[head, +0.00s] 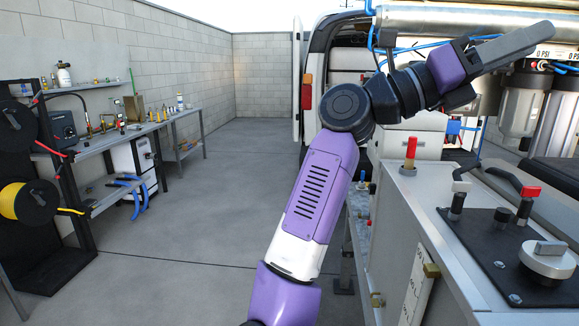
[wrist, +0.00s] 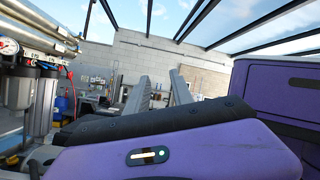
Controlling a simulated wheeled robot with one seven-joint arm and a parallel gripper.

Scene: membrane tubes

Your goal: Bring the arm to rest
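My arm is raised and reaches up and to the right in the head view. My gripper (head: 535,36) is at the upper right, in front of the filter housings and just below the silver membrane tube (head: 450,14). In the wrist view the two grey fingers of my gripper (wrist: 160,82) stand apart with nothing between them, so it is open and empty. The silver tubes (wrist: 35,28) also show at the upper left of the wrist view. In the head view the fingers overlap, so their gap is hidden there.
A metal cabinet with a black valve panel (head: 480,240) and red-capped valves stands close at right. A white van (head: 328,60) is behind my arm. A workbench (head: 105,140) and hose reels (head: 30,200) line the left. The grey floor (head: 190,240) between is clear.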

